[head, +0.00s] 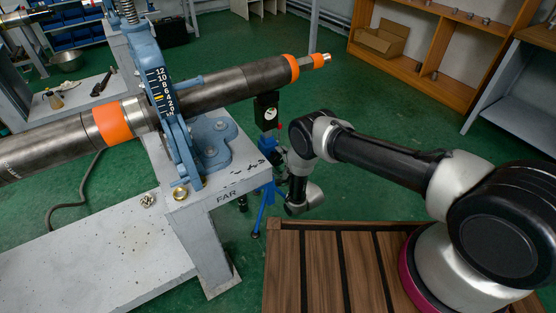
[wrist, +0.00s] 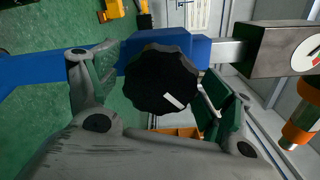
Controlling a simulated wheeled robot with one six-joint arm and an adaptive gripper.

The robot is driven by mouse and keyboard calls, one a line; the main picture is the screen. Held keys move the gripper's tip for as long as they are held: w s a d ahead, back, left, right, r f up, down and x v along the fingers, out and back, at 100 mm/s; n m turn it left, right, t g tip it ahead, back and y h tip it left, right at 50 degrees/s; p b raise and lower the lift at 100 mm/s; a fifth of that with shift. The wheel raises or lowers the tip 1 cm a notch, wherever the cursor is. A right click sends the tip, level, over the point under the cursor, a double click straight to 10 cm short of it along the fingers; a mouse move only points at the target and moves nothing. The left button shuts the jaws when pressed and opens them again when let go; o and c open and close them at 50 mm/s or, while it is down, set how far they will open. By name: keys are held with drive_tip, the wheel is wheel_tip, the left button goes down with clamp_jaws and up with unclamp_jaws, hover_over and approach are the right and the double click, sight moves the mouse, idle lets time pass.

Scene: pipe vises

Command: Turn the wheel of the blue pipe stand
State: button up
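The blue pipe stand (head: 267,196) stands on the floor under the right part of the long pipe, partly hidden by my arm. In the wrist view its blue bar (wrist: 45,69) runs across the picture. Its wheel (wrist: 160,78), a black scalloped knob with a white mark at its lower right, faces the wrist camera. My gripper (wrist: 168,75) is open, with one finger left of the wheel and the other to its right. I cannot tell whether either finger touches it. In the head view my gripper (head: 282,165) is small beside the stand, and the wheel cannot be made out.
The steel pipe (head: 215,92) with orange bands lies across a blue vise (head: 172,110) on a grey bench (head: 213,185) marked FAR. A black gauge block (head: 267,110) is under the pipe. Wooden shelves (head: 425,60) stand at the back right. Green floor is open between.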

drive_tip(key=shift+s, duration=0.1)
drive_tip(key=v, duration=1.2)
idle(1.2)
